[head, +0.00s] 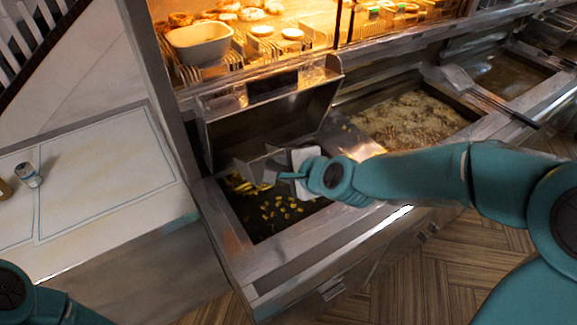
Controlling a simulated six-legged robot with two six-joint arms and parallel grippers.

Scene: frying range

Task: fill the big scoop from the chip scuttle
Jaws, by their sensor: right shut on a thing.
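The chip scuttle (243,222) is a dark metal well at the left end of the range, with loose yellow chips (275,210) scattered in its bottom. My right gripper (290,173) is over the scuttle and shut on the big scoop (257,166), a grey metal scoop. The scoop is over the far part of the well, and part of it is hidden by the gripper. I cannot tell whether it touches the chips or holds any. Only a piece of my left arm shows at the bottom left; its gripper is out of view.
A raised metal hood (222,103) stands behind the scuttle. A lit food cabinet is behind.

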